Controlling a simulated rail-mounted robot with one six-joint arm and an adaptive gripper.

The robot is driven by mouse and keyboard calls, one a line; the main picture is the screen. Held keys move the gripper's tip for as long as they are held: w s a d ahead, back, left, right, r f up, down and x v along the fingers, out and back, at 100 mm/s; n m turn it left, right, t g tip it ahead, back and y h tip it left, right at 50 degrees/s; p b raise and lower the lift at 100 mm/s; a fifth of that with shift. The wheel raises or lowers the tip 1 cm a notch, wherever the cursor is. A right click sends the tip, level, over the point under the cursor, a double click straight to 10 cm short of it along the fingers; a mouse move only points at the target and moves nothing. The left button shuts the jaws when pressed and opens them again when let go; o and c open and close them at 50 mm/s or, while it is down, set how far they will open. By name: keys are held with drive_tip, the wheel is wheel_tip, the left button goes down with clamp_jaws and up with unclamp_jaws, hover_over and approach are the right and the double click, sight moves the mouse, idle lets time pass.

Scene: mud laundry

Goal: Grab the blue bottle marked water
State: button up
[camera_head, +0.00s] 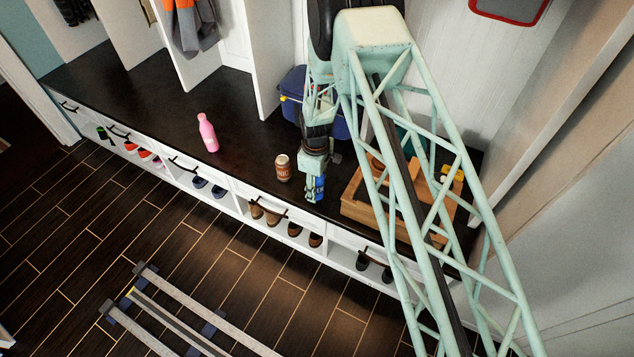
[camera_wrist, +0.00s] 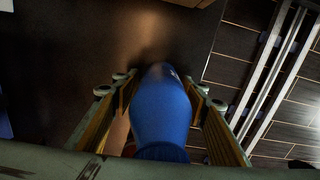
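The blue bottle (camera_wrist: 162,108) is between the two fingers of my gripper (camera_wrist: 162,84) in the wrist view, with its sides close against both fingers. The fingers appear closed on it, though the contact faces are partly hidden. In the head view the blue bottle (camera_head: 316,189) shows under my gripper (camera_head: 314,178), near the front edge of the dark bench top. I cannot tell whether its base touches the bench. No marking on it is readable.
On the bench top (camera_head: 150,95), a pink bottle (camera_head: 207,133) and a brown jar (camera_head: 283,168) stand to the left. A wooden crate (camera_head: 380,222) is close on the right, a dark blue bin (camera_head: 292,88) behind. Shoes fill the cubbies below.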

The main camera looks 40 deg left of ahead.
sight(317, 180)
drive_tip(key=c, duration=0.5)
drive_tip(key=shift+r, duration=0.15)
wheel_tip(317, 180, up, 10)
drive_tip(key=p, duration=0.1)
drive_tip(key=shift+p, duration=0.4)
idle(0.7)
